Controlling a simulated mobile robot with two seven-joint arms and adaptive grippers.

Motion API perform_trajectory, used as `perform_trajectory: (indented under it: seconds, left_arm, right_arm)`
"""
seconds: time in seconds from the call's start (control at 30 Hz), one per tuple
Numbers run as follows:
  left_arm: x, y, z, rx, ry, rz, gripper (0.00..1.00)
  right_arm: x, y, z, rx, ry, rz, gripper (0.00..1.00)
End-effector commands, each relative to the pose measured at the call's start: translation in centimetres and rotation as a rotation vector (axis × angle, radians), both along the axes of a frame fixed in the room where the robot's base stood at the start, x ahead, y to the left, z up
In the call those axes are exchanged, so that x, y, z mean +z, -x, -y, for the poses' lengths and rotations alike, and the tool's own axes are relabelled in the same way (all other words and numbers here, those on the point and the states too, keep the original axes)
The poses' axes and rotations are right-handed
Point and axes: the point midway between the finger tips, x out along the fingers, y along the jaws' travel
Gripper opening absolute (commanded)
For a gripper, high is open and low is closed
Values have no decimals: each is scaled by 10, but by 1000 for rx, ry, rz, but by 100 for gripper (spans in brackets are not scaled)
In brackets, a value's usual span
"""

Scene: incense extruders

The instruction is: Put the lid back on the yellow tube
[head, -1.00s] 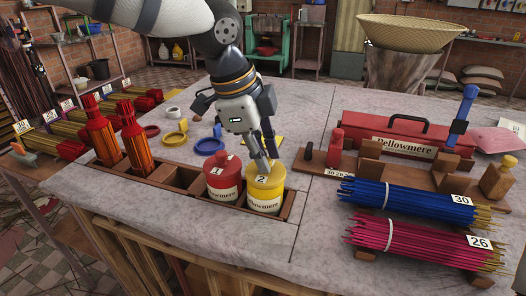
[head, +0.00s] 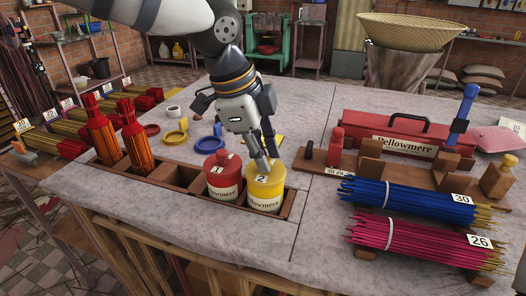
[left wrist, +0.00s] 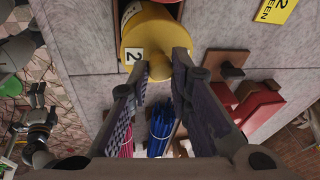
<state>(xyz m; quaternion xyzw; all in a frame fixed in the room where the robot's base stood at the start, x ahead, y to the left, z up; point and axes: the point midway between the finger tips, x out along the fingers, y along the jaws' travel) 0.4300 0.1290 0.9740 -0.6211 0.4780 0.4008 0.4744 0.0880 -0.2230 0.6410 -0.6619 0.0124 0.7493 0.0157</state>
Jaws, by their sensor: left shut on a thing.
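The yellow tube (head: 265,198) stands upright in the front right compartment of the wooden rack (head: 232,210). Its yellow lid (head: 278,174), with a "2" label, sits on its top; I see no clear gap between lid and tube. My left gripper (head: 262,162) comes down from above and is shut on the lid's knob. In the left wrist view the lid (left wrist: 158,32) shows at the top, its round knob (left wrist: 183,61) between the fingertips. The fingers hide part of the lid.
A red lidded tube (head: 222,180) stands in the rack just left of the yellow one. Red incense bundles (head: 139,150) stand in compartments further left. Yellow and blue rings (head: 208,146) lie behind. Blue sticks (head: 405,195) and pink sticks (head: 420,244) lie to the right.

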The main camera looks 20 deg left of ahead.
Motion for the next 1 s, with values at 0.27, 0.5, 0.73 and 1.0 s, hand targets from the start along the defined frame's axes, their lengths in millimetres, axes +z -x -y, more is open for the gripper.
perform_trajectory:
  seconds: [0.27, 0.5, 0.73, 1.0]
  left_arm:
    - [-2, 0, 0, -1, 0, 0, 0]
    - [-2, 0, 0, 0, 0, 0, 0]
    - [-3, 0, 0, 0, 0, 0, 0]
    - [-3, 0, 0, 0, 0, -1, 42]
  right_arm:
    - [0, 0, 0, 0, 0, 0, 100]
    - [0, 0, 0, 0, 0, 0, 100]
    - [0, 0, 0, 0, 0, 0, 100]
    - [0, 0, 0, 0, 0, 0, 100]
